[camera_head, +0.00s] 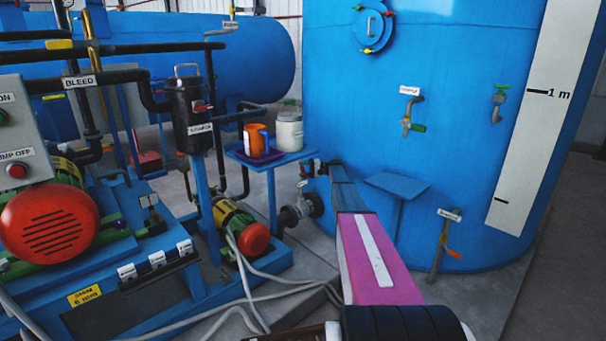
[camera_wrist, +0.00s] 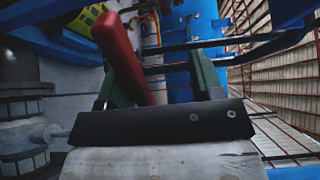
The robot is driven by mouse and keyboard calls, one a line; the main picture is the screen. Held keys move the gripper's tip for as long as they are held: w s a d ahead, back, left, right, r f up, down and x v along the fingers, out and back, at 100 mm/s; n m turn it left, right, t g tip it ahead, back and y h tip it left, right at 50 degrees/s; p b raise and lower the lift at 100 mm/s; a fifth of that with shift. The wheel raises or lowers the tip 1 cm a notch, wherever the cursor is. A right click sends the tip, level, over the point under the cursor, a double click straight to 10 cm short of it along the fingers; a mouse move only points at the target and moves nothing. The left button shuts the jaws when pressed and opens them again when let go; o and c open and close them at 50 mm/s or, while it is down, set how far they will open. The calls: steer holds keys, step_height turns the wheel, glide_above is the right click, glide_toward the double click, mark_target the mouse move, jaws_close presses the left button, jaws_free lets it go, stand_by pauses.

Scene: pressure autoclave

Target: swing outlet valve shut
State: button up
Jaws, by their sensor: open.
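In the wrist view a red lever handle (camera_wrist: 122,55) runs up and slightly left, by the left finger of my gripper (camera_wrist: 158,65). The two greenish fingers stand apart, so the gripper is open. The lever overlaps the left finger; I cannot tell whether they touch. In the head view my gripper (camera_head: 318,168) is small and dark at the far end of my pink arm, just above a grey flanged pipe fitting (camera_head: 299,211) low beside the big blue tank. A small white label (camera_head: 302,183) hangs there, too small to read. The valve body is mostly hidden.
A blue stand (camera_head: 268,160) with an orange mug (camera_head: 256,138) and a white jar (camera_head: 289,132) is just left of my gripper. The blue tank (camera_head: 430,60) and a small blue shelf (camera_head: 397,183) are right. A red-ended pump (camera_head: 254,238) and loose cables lie below left.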

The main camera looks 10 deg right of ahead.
steer(key=o, duration=0.7)
steer(key=a+r, duration=0.1)
steer(key=s+a+r, duration=0.1)
steer(key=r, duration=0.1)
steer(key=shift+s+a+r, duration=0.1)
steer(key=shift+r, duration=0.1)
steer(key=shift+o, duration=0.2)
steer(key=s+a+r, duration=0.4)
steer(key=a+r, duration=0.1)
steer(key=a, duration=0.3)
steer(key=shift+a+r, duration=0.3)
steer(key=shift+r, duration=0.05)
steer(key=shift+s+a+r, duration=0.25)
steer(key=shift+s+r, duration=0.1)
steer(key=shift+r, duration=0.05)
steer(key=c, duration=0.8)
steer(key=shift+o, duration=0.2)
steer(key=shift+w+d+f, duration=0.15)
steer(key=shift+w+f, duration=0.25)
